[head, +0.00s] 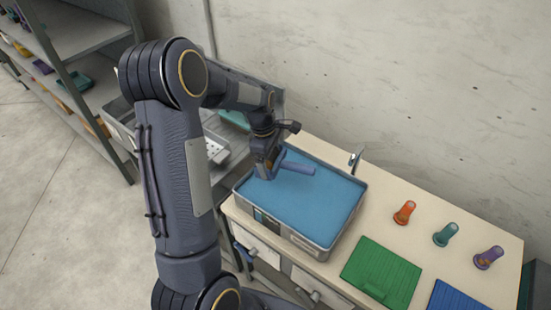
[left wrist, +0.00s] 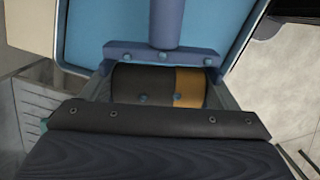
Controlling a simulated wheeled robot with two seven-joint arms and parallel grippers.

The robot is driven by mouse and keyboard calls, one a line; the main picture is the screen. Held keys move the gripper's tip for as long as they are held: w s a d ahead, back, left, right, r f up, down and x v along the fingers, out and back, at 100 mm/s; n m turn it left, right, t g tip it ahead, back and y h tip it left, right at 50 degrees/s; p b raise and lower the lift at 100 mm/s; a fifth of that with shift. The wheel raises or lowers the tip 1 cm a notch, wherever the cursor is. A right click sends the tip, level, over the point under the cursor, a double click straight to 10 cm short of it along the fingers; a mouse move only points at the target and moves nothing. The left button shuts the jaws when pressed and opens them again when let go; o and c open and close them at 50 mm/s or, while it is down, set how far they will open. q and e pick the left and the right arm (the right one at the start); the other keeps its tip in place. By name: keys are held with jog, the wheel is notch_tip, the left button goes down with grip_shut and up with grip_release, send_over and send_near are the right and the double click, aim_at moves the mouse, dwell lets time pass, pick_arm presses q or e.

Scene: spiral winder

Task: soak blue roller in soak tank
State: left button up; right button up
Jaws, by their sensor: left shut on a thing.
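The soak tank (head: 325,235) is a grey metal box filled with flat blue liquid, standing on the bench. It also shows in the left wrist view (left wrist: 85,67), behind the gripper. My left gripper (head: 270,172) is over the left part of the tank. It is shut on the blue roller (head: 297,167), whose bar points right, over the blue surface. In the left wrist view the blue roller (left wrist: 166,25) extends away from the jaws, with a crosspiece near them. I cannot tell whether the roller touches the liquid. My right gripper is out of view.
The bench (head: 330,151) also holds an orange piece (head: 404,212), a teal piece (head: 446,234) and a purple piece (head: 488,257). A green mat (head: 381,270) and a blue mat (head: 459,297) lie in front. A wall rises behind; shelves (head: 75,50) stand left.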

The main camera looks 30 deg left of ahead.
aim_at(271, 188)
pick_arm(q)
jog(key=shift+w+a+r, duration=0.15)
jog(key=shift+a+r, duration=0.1)
jog(key=shift+a, duration=0.15)
jog(key=shift+a+f, duration=0.1)
jog(key=shift+f, duration=0.15)
notch_tip(271, 188, down, 12)
jog(key=b, duration=0.9)
jog(key=shift+w+f, duration=0.1)
jog(key=shift+f, duration=0.1)
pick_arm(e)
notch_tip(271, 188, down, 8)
pick_arm(q)
jog(key=shift+r, duration=0.1)
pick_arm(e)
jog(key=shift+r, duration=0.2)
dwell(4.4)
